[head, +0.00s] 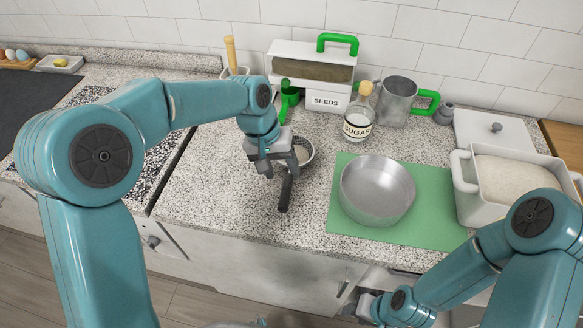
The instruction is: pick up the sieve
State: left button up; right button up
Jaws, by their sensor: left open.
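The sieve lies on the speckled counter left of the green mat, with a round bowl (305,150) and a dark handle (286,192) pointing toward the front edge. My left gripper (278,172) is open, directly over the sieve where bowl and handle meet, and hides part of both. I cannot tell whether its fingers touch the sieve. My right gripper (362,304) is low in front of the cabinet, away from the sieve, and its jaws are too small to read.
A metal pan (377,190) stands on the green mat (425,225). Behind are a seeds box (328,98), a green scoop (289,96), a sugar jar (357,125) and a metal mug (397,102). A white bin (482,207) stands at right. Counter left of the sieve is clear.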

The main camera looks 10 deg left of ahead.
aim_at(286, 183)
pick_arm(q)
jog(key=shift+s+f, duration=0.15)
jog(key=shift+f, duration=0.5)
jog(key=p+x, duration=0.1)
jog(key=x, duration=0.3)
jog(key=shift+d+f, duration=0.2)
jog(key=shift+f, duration=0.45)
grip_shut()
